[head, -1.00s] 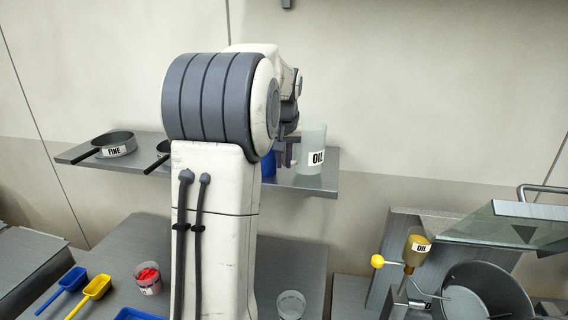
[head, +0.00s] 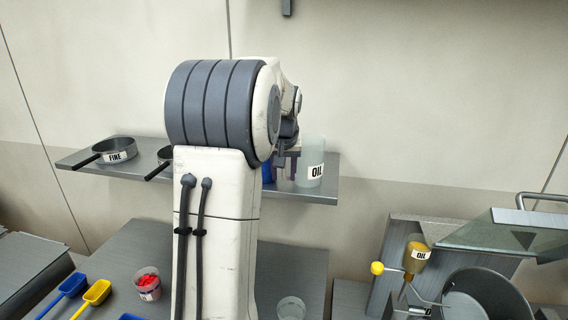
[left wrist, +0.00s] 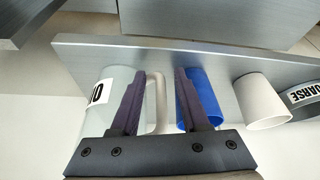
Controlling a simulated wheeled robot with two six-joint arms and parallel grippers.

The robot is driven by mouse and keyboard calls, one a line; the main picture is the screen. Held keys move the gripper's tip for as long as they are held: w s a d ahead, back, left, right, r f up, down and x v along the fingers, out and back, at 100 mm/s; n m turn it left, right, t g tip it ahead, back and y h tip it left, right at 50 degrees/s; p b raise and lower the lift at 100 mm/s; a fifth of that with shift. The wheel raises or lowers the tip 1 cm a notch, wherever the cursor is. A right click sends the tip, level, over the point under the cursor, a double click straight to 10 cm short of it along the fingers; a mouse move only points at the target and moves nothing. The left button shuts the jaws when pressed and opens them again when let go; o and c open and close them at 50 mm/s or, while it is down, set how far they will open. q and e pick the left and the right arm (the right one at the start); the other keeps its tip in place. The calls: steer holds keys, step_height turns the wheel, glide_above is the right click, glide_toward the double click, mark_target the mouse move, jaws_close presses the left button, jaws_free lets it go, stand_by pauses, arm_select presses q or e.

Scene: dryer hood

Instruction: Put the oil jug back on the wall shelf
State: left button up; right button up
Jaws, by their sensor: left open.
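The oil jug (head: 310,152), pale and translucent with an "OIL" label, stands upright near the right end of the wall shelf (head: 328,190). In the left wrist view the jug (left wrist: 112,84) is at the left, its base against the shelf (left wrist: 85,50). My left gripper (head: 282,168) is just left of the jug in the head view. Its fingers are apart in the left wrist view (left wrist: 160,103), with the jug's white handle between them. My right gripper is not in view.
A blue cup (left wrist: 205,98), a white cup (left wrist: 262,100) and a "COARSE" sieve (left wrist: 302,97) share the shelf. A "FINE" sieve (head: 115,150) is at its left end. Below are scoops (head: 97,292), a cup of red stuff (head: 148,284), a clear cup (head: 291,308) and the hood machine (head: 480,290).

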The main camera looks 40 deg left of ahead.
arm_select(q)
steer(key=b+v, duration=0.2)
steer(key=v, duration=1)
steer(key=s+d+f+m+h, duration=0.1)
steer(key=s+d+f+m, duration=0.2)
steer(key=d, duration=0.6)
steer(key=s+d+f+m+g+h, duration=0.1)
steer(key=d+f+m, duration=0.1)
steer(key=d+f, duration=0.5)
steer(key=s+d+f+m+h, duration=0.1)
steer(key=s+d+f+m, duration=0.15)
steer(key=d, duration=0.85)
steer(key=s+d+f+m+g, duration=0.1)
steer(key=s+d+f+m, duration=0.2)
steer(key=s, duration=0.6)
steer(key=s+d+f+m+g, duration=0.1)
steer(key=s+d+f+m, duration=0.3)
steer(key=s+f, duration=0.4)
steer(key=shift+s+d+g+h, duration=0.3)
steer(key=shift+s+d+h, duration=0.15)
steer(key=shift+s, duration=0.4)
step_height(320, 180, down, 9)
steer(key=b, duration=0.9)
